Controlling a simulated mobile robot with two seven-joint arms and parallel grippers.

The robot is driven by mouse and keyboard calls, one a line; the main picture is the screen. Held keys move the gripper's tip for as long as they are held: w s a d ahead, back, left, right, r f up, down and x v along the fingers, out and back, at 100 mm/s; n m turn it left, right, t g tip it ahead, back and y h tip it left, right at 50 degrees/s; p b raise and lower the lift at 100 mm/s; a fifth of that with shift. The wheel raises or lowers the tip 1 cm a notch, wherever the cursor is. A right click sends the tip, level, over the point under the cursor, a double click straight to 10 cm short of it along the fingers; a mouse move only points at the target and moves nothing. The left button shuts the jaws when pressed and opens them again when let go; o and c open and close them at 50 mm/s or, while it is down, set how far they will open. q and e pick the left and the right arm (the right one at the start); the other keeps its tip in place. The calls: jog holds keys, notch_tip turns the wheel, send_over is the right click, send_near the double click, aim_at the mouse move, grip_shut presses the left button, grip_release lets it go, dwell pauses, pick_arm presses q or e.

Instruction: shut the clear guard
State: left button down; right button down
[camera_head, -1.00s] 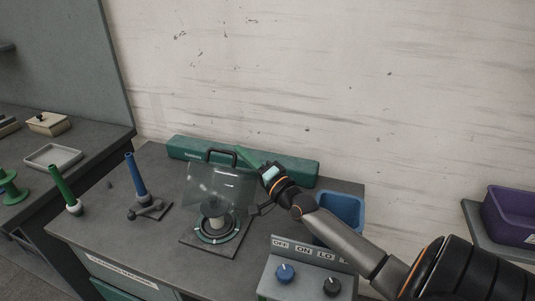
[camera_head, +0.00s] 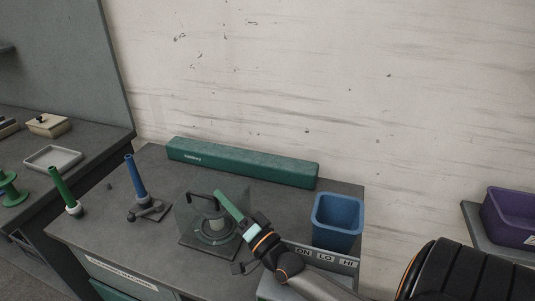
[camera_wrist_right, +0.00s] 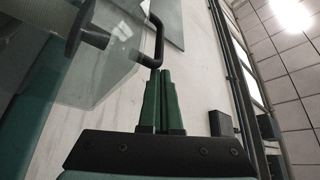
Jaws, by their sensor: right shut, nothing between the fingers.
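The clear guard (camera_head: 184,222) is down over the winder's spindle on the bench, its see-through walls around the spindle. Its black handle (camera_head: 197,196) is at the top front; the guard (camera_wrist_right: 112,75) and handle (camera_wrist_right: 157,35) also show in the right wrist view. My right gripper (camera_head: 218,194), with green fingers, is shut and empty, its tips right beside the handle. In the right wrist view the fingertips (camera_wrist_right: 161,72) are together near the handle's lower end; I cannot tell if they touch it. My left gripper is not in view.
A long green box (camera_head: 245,163) lies along the wall. A blue bin (camera_head: 338,218) stands right of the winder, behind the switch box (camera_head: 326,258). A blue cone (camera_head: 137,176) on a stand and a green cone (camera_head: 62,187) are to the left.

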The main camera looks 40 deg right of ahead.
jog(key=shift+f, duration=0.1)
dwell(0.4)
jog(key=shift+s+f, duration=0.25)
jog(key=shift+s, duration=0.25)
jog(key=b+v, duration=0.1)
jog(key=v, duration=0.5)
jog(key=shift+s, duration=0.3)
jog(key=shift+r, duration=0.1)
